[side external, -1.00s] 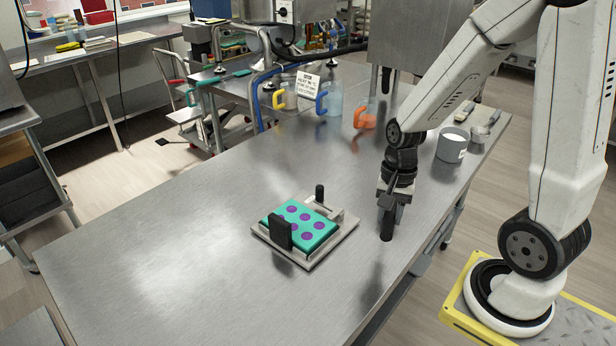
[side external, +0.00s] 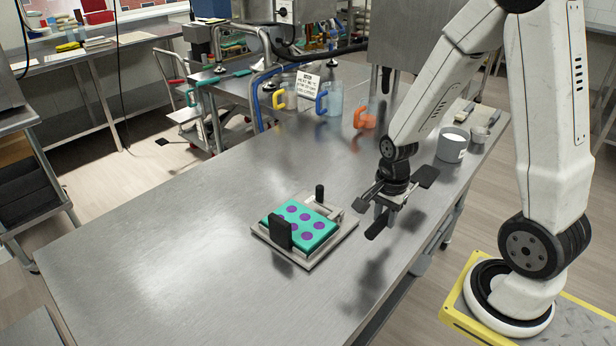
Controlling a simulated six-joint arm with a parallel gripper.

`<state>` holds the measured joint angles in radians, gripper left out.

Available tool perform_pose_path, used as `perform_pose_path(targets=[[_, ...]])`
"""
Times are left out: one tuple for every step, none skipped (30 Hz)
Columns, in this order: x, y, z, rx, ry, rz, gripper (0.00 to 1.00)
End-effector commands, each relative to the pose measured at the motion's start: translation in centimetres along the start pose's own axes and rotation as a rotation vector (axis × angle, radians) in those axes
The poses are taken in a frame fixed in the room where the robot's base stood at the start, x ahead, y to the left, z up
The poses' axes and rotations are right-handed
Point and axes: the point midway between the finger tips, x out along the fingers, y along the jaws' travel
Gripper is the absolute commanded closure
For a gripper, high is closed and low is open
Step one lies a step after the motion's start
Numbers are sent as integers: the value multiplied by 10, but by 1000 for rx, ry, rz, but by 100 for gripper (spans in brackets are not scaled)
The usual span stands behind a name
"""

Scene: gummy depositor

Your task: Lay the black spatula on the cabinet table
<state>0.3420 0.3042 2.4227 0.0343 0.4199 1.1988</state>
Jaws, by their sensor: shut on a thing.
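My gripper (side external: 384,212) is shut on the black spatula (side external: 378,229) and holds it above the right part of the long steel table (side external: 200,240). One dark end of the spatula points down towards the camera. A flat dark piece (side external: 427,176) sticks out to the right behind the gripper and looks like its other end. The wrist hides the middle, so I cannot be sure. Shadows on the steel below show a gap between spatula and table. I cannot tell which surface is called the cabinet table.
A teal mould with purple dots (side external: 304,223) sits in a metal tray (side external: 290,262) left of my gripper, with black uprights. A grey pot (side external: 452,146) stands to the right. Orange (side external: 365,117) and blue-handled (side external: 330,98) jugs stand behind. The table's left part is clear.

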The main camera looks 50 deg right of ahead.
Motion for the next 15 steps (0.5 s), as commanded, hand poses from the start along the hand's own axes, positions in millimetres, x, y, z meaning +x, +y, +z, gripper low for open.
perform_pose_path(targets=[[0, 0, 0, 0, 0, -1, 100], [0, 0, 0, 0, 0, -1, 100], [0, 0, 0, 0, 0, -1, 100], [1, 0, 0, 0, 0, 0, 100], [2, 0, 0, 0, 0, 0, 100], [3, 0, 0, 0, -1, 0, 100], [4, 0, 0, 0, -1, 0, 100], [5, 0, 0, 0, -1, 0, 100], [6, 0, 0, 0, -1, 0, 100], [8, 0, 0, 0, -1, 0, 100], [10, 0, 0, 0, -1, 1, 100], [12, 0, 0, 0, -1, 2, 100], [14, 0, 0, 0, -1, 1, 100], [16, 0, 0, 0, -1, 1, 100], [19, 0, 0, 0, -1, 2, 100]])
